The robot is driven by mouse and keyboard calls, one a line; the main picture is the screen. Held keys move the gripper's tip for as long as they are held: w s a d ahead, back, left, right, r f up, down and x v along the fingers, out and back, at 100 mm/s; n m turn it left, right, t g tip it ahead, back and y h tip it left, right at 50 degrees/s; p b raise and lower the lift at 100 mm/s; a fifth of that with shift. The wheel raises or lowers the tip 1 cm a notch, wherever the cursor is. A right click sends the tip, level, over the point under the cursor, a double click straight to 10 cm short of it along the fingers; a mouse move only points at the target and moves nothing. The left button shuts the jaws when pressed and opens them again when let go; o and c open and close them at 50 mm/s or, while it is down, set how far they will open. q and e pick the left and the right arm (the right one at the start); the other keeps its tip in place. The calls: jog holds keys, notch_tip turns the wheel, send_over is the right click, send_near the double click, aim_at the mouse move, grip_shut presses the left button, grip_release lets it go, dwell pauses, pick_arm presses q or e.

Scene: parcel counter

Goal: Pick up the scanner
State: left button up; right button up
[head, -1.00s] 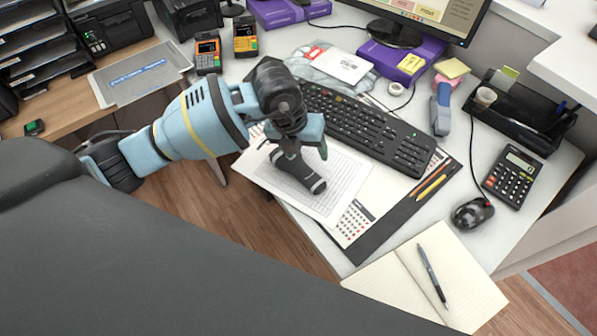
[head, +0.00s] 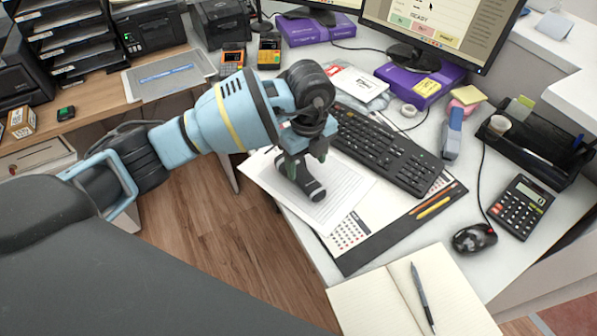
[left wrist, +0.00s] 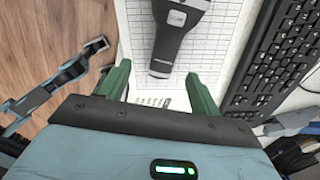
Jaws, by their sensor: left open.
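The scanner (head: 301,179), dark grey with a lighter band, lies on printed sheets of paper on the desk. My left gripper (head: 306,164) is above it in the head view and hides part of it. In the left wrist view the scanner (left wrist: 176,35) lies on a gridded sheet, its handle pointing toward the gripper. There my left gripper (left wrist: 160,82) is open, with its two green fingers apart on either side of the handle's line. I cannot tell the exact height over the scanner. My right gripper is not in view.
A black keyboard (head: 387,150) lies close to the right of the scanner. A mouse (head: 474,238), calculator (head: 521,206) and open notebook (head: 375,306) are further right and in front. Card terminals (head: 270,50) stand behind. The desk's front-left edge is near the papers.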

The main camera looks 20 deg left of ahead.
aim_at(310, 181)
pick_arm(q)
jog(key=shift+w+d+f, duration=0.15)
jog(key=shift+f, duration=1.75)
jog(key=shift+w+d+f, duration=0.1)
jog(key=shift+f, duration=1.75)
jog(key=shift+c, duration=0.3)
jog(key=shift+r, duration=0.1)
jog(key=c, duration=1.1)
